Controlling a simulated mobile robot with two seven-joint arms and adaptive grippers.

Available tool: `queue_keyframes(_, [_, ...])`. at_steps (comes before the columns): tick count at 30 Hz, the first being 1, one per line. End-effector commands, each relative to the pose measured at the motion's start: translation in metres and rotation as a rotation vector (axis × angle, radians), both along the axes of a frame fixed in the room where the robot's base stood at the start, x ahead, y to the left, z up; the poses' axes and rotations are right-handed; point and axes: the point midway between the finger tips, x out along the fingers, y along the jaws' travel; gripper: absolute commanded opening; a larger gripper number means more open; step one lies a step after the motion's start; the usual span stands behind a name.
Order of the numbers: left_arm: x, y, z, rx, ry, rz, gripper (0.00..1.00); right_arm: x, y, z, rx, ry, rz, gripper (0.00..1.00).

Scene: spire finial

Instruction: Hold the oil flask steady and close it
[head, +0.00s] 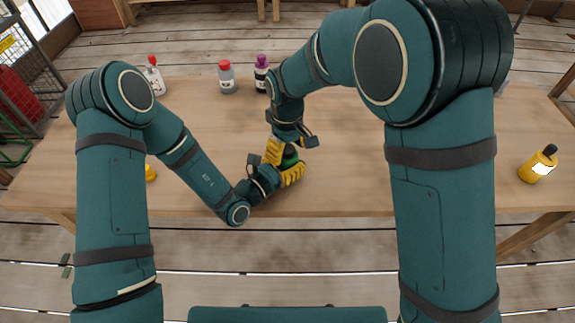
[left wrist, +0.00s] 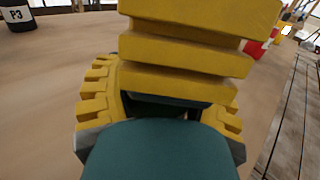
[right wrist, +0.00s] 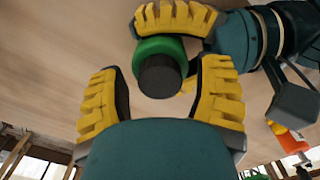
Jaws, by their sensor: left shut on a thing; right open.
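The oil flask (head: 290,156) is green and stands near the table's front edge, mostly hidden by my grippers in the head view. The right wrist view looks down on its green body (right wrist: 157,50) with a dark round cap (right wrist: 160,77) at its top; I cannot tell how tightly the cap sits. My left gripper (head: 284,168) is shut around the flask's body from the left. My right gripper (right wrist: 160,88) is above, pointing down, open, with its fingers on either side of the cap and a gap visible. In the left wrist view a right-gripper finger hides most of the flask.
A white red-capped bottle (head: 153,77), a grey red-capped bottle (head: 227,77) and a dark purple-capped bottle (head: 261,74) stand at the back. A yellow black-capped bottle (head: 538,165) is at the right. A yellow item (head: 150,173) is partly behind my left arm. The table (head: 350,185) is otherwise largely clear.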

Motion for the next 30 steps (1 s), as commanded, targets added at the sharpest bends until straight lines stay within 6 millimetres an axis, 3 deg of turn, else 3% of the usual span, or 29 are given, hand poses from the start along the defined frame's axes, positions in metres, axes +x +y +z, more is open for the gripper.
queue_keyframes(1, [0.0,0.0,0.0,0.0,0.0,0.0,0.0,0.0,0.0,0.0002,0.0,0.0,0.0,0.57])
queue_keyframes(6, [0.0,0.0,0.0,0.0,0.0,0.0,0.0,0.0,0.0,0.0003,0.0,0.0,0.0,0.0])
queue_keyframes(15, [0.0,0.0,0.0,0.0,0.0,0.0,0.0,-0.0001,0.0001,0.0004,0.0,0.0,0.0,0.0])
queue_keyframes(16, [0.0,0.0,0.0,0.0,0.0,0.0,0.0,-0.0001,0.0001,0.0004,0.0,0.0,0.0,0.41])
queue_keyframes(18, [0.0,0.0,0.0,0.0,0.0,0.0,0.0,-0.0001,0.0001,0.0004,0.0,0.0,0.0,0.66])
queue_keyframes(30, [-0.0001,0.0001,-0.0001,0.0,0.0,0.0,0.0,0.0002,0.0001,0.0026,0.001,-0.001,0.0,0.68])
